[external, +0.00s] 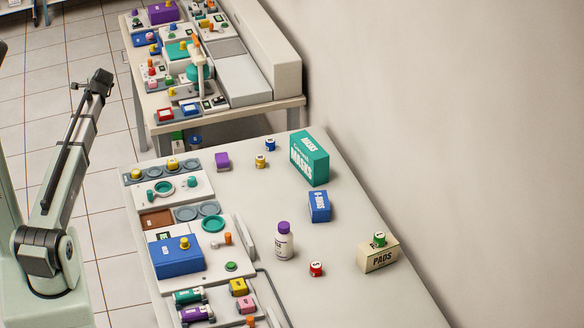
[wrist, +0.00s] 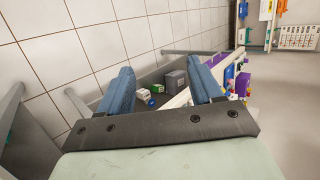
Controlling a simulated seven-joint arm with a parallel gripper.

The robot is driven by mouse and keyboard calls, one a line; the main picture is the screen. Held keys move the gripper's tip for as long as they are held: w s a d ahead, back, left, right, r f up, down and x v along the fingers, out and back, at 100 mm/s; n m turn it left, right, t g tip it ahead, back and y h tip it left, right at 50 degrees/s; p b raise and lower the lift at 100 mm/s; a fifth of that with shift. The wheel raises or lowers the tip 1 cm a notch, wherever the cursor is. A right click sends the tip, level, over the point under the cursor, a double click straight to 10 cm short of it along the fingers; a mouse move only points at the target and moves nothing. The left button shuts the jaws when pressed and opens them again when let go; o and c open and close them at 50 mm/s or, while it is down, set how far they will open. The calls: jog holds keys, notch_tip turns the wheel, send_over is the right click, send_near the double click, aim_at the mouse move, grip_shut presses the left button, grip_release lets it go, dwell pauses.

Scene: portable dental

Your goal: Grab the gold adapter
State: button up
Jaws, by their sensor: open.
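My gripper shows in the wrist view (wrist: 160,82) with its two blue fingers spread wide apart and nothing between them. In the external view my arm stands at the left, with its dark end (external: 90,84) raised over the tiled floor, apart from the near table. No item is clearly marked as the gold adapter. Gold-yellow candidates are a small cylinder (external: 261,161) standing on the near table, knobs on the grey strip (external: 172,163), a knob on the blue box (external: 185,243) and a yellow block (external: 239,287). I cannot tell which is the adapter.
The near table (external: 335,282) also holds a white bottle (external: 284,243), a green masks box (external: 309,158), a blue box (external: 319,206), a red cylinder (external: 316,269) and a pads box (external: 378,256). A purple block (external: 222,161) stands near the back. A cluttered second table (external: 285,104) is behind.

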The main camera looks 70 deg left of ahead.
jog(key=w+d+r+m+y, duration=0.1)
jog(key=w+d+r+m, duration=0.15)
jog(key=w+r, duration=0.75)
jog(key=m+t+h, duration=0.3)
jog(key=m+h, duration=0.5)
jog(key=h, duration=0.2)
send_over(260, 157)
notch_tip(260, 157, down, 12)
jog(key=r, duration=0.1)
notch_tip(260, 157, down, 14)
jog(key=shift+s+r, duration=0.1)
jog(key=shift+r, duration=0.15)
jog(key=shift+c, duration=0.4)
